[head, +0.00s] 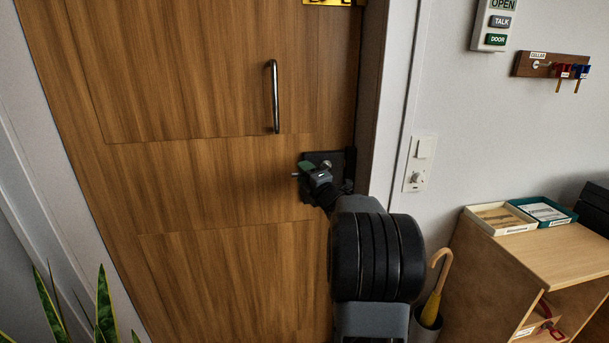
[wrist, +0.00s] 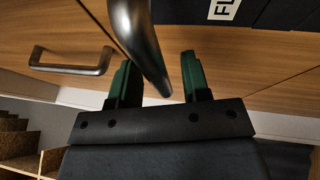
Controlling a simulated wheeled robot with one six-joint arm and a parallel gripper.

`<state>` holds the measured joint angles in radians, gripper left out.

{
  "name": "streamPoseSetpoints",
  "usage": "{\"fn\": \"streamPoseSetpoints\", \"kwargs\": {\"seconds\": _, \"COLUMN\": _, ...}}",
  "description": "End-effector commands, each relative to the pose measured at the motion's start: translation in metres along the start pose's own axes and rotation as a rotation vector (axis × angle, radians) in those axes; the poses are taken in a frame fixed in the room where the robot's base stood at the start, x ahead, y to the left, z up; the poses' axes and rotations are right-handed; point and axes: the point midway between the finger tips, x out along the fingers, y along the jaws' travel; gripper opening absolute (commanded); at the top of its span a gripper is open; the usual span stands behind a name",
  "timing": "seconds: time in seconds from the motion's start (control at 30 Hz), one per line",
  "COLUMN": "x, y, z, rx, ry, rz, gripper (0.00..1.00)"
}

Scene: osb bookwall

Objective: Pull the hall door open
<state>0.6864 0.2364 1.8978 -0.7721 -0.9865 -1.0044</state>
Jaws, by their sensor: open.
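The hall door (head: 200,185) is brown wood and looks shut in its frame. A vertical metal pull bar (head: 275,97) is on it, and the bar also shows at the left of the wrist view (wrist: 70,69). Below it is a dark lock plate (head: 334,158), partly hidden by my gripper (head: 308,170). In the wrist view a metal lever handle (wrist: 138,35) comes down between the open green fingers of my gripper (wrist: 157,62). I cannot tell whether the fingers touch the lever. Part of a white label shows on the dark plate (wrist: 265,14).
The door frame (head: 385,100) and a switch plate (head: 419,163) are just right of my arm. A wooden cabinet (head: 550,255) with trays and an umbrella (head: 435,290) in a stand are at the lower right. A spiky plant (head: 103,305) is at the lower left.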

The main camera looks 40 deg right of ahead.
Motion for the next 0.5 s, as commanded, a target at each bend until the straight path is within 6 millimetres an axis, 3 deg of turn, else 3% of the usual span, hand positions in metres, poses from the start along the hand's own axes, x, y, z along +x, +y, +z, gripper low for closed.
{"fn": "streamPoseSetpoints", "kwargs": {"seconds": 0.1, "x": -0.0002, "y": -0.0001, "z": 0.0, "rx": 0.0, "ry": 0.0, "rz": 0.0, "gripper": 0.41}}
{"fn": "streamPoseSetpoints", "kwargs": {"seconds": 0.5, "x": -0.0003, "y": -0.0001, "z": 0.0, "rx": 0.0, "ry": 0.0, "rz": 0.0, "gripper": 0.03}}
